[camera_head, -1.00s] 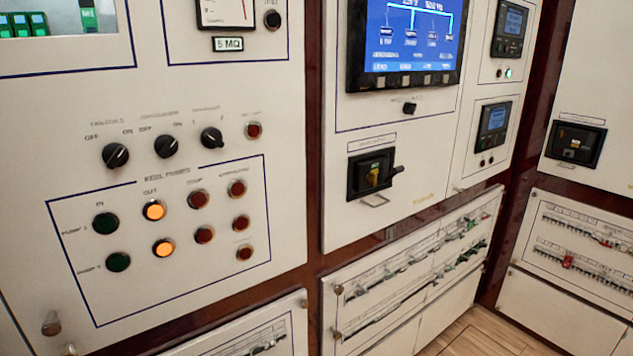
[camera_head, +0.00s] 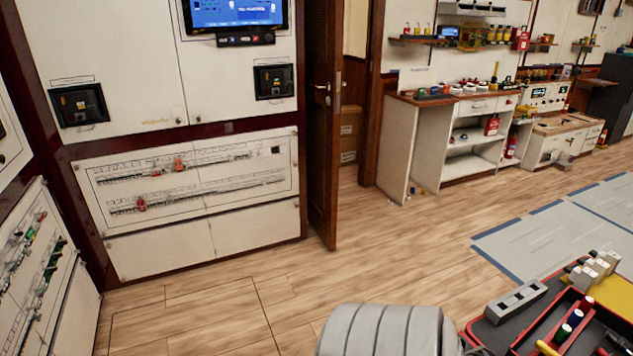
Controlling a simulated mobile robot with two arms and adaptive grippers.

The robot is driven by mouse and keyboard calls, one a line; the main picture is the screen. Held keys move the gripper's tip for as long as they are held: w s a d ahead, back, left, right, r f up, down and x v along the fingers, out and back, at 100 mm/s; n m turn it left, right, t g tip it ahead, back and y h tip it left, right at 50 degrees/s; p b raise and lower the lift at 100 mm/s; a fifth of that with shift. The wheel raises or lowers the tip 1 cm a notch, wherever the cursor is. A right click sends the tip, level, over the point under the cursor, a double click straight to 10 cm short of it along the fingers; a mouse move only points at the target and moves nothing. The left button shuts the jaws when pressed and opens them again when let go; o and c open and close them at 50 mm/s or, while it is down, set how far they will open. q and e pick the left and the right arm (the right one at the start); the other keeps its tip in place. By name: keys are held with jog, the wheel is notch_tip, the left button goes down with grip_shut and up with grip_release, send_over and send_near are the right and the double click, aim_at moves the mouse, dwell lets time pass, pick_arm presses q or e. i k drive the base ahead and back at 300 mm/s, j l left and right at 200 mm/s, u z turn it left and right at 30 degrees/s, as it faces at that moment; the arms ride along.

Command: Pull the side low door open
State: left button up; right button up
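A low white panel with two rows of breakers (camera_head: 190,178) is on the cabinet at the left, with plain white lower panels (camera_head: 160,250) under it. Another low breaker panel (camera_head: 30,250) is on the side cabinet at the far left edge, seen at a slant. Both low panels look shut. I cannot tell which of them is the side low door. Neither gripper is in view.
A brown wooden room door (camera_head: 325,130) stands ajar right of the cabinet. White workbench shelving (camera_head: 400,140) stands beyond it. A red tray (camera_head: 545,335) with small items is at the lower right. The wooden floor (camera_head: 370,240) between is clear.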

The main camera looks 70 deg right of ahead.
aim_at(247, 229)
jog(key=z, duration=1.8)
jog(key=i+z, duration=0.15)
jog(key=i, duration=0.8)
jog(key=i+j+z, duration=0.1)
jog(key=i, duration=0.9)
